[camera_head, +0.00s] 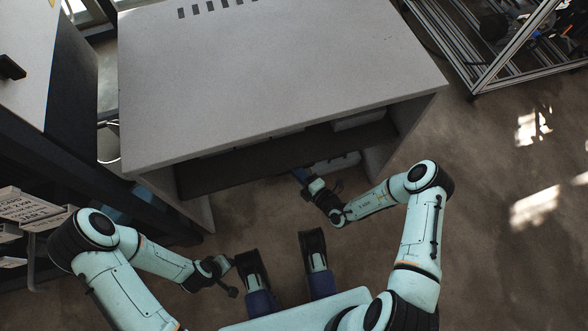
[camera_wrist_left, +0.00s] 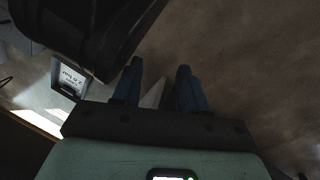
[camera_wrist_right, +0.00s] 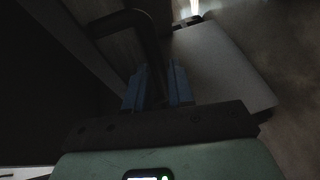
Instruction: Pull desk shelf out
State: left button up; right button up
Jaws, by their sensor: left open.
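The grey desk (camera_head: 270,75) fills the upper middle of the head view. Its dark shelf (camera_head: 250,167) lies under the top, along the front opening. My right gripper (camera_head: 300,174) is at the shelf's front, right of the desk's middle. In the right wrist view a dark bent bar (camera_wrist_right: 150,40), which looks like the shelf's handle, runs between the blue fingers of my right gripper (camera_wrist_right: 155,68). The fingers look close on it; the contact is dim. My left gripper (camera_wrist_left: 162,70) is open and empty above the floor, with its blue fingers apart.
A metal frame rack (camera_head: 500,60) stands at the upper right. A dark cabinet (camera_head: 70,90) stands at the left, with boxes (camera_head: 30,207) below. A light panel (camera_wrist_right: 215,65) is beside my right gripper. The brown floor (camera_head: 510,245) is clear at the right.

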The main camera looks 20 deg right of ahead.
jog(key=shift+x, duration=1.2)
pick_arm(q)
jog(key=shift+s+a+f+g, duration=0.15)
jog(key=shift+s+f+g, duration=0.15)
jog(key=shift+s+f, duration=0.35)
jog(key=shift+s+r, duration=0.1)
jog(key=shift+r, duration=0.05)
pick_arm(e)
grip_shut()
jog(key=shift+s, duration=0.1)
